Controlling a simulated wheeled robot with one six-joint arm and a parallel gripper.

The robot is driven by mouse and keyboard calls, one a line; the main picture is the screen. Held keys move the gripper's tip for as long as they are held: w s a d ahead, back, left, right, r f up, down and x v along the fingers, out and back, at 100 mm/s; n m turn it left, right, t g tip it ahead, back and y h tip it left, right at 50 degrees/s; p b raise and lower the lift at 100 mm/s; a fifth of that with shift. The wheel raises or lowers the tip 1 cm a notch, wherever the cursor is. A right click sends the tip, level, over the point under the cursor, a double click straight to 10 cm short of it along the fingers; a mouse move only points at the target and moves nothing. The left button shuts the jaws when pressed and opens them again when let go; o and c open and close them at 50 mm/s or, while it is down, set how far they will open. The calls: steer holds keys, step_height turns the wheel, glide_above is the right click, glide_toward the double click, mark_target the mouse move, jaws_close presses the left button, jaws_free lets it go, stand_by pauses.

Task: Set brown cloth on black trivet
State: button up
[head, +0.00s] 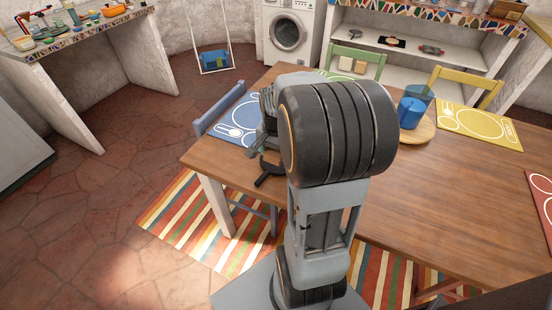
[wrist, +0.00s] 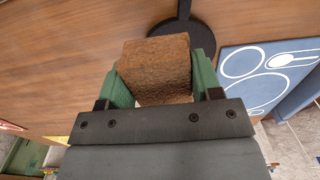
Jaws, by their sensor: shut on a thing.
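My gripper (wrist: 158,66) is shut on the brown cloth (wrist: 155,78), which looks like a thick, rough brown block between the green fingers. In the wrist view, a round black piece with a handle (wrist: 183,40), likely the black trivet, lies on the wooden table just beyond the cloth, whose top edge overlaps it in the picture. I cannot tell the height between them. In the head view, the black piece (head: 268,172) shows near the table's left front edge, partly hidden. My gripper (head: 258,146) is above it, mostly behind my arm; the cloth cannot be made out there.
A blue placemat (wrist: 265,70) lies right of the black piece in the wrist view. On the table (head: 455,185), a round wooden board (head: 418,133) bears blue vessels (head: 410,112). A yellow placemat (head: 480,125) lies behind right. Chairs stand around the table; its right part has free room.

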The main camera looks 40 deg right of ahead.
steer(key=w+d+f, duration=0.1)
steer(key=f, duration=0.1)
steer(key=w+d+f, duration=0.1)
steer(key=w+f, duration=0.1)
steer(key=w+d+f, duration=0.1)
steer(key=f, duration=0.1)
steer(key=shift+w+d+f, duration=0.15)
steer(key=shift+w+d, duration=0.05)
steer(key=shift+d, duration=0.1)
steer(key=shift+f+b, duration=0.35)
steer(key=shift+f, duration=1.2)
steer(key=shift+f, duration=0.1)
steer(key=shift+f, duration=0.1)
steer(key=o, duration=1)
steer(key=shift+o, duration=0.2)
